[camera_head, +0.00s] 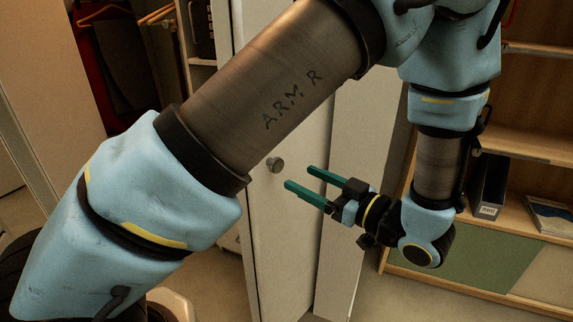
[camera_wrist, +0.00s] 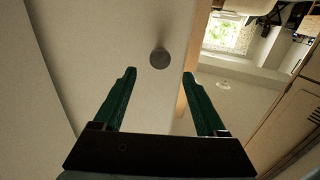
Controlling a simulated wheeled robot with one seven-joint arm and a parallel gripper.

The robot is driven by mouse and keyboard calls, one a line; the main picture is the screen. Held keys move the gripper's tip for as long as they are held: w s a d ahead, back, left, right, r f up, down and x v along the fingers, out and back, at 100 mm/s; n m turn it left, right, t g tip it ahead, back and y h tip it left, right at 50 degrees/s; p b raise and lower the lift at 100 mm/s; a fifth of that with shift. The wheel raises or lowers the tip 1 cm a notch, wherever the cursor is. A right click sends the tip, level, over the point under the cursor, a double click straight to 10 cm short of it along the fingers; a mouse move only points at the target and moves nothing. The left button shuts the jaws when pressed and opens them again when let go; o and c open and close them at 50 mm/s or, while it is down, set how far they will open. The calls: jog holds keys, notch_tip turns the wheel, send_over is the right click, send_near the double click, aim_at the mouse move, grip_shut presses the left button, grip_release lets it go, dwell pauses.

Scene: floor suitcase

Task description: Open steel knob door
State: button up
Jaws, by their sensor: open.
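The steel knob (camera_head: 275,164) is a small round grey knob on a narrow pale door (camera_head: 281,230), near the middle of the camera_head view. My gripper (camera_head: 301,178), with green fingers, is open just to the right of the knob and slightly below it in that view, pointing left at it. Nothing is between the fingers, and no contact with the knob shows. The door looks shut or nearly so; I cannot tell which.
A wooden shelf unit (camera_head: 535,130) with a dark binder (camera_head: 489,185) and a book (camera_head: 550,214) stands at the right. An open wardrobe with hanging clothes (camera_head: 118,62) is at the upper left. Bare floor (camera_head: 410,297) shows below my gripper.

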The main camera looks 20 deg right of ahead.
jog(key=p+x, duration=0.1)
jog(key=x, duration=0.6)
jog(key=shift+c, duration=0.4)
grip_shut()
dwell(0.9)
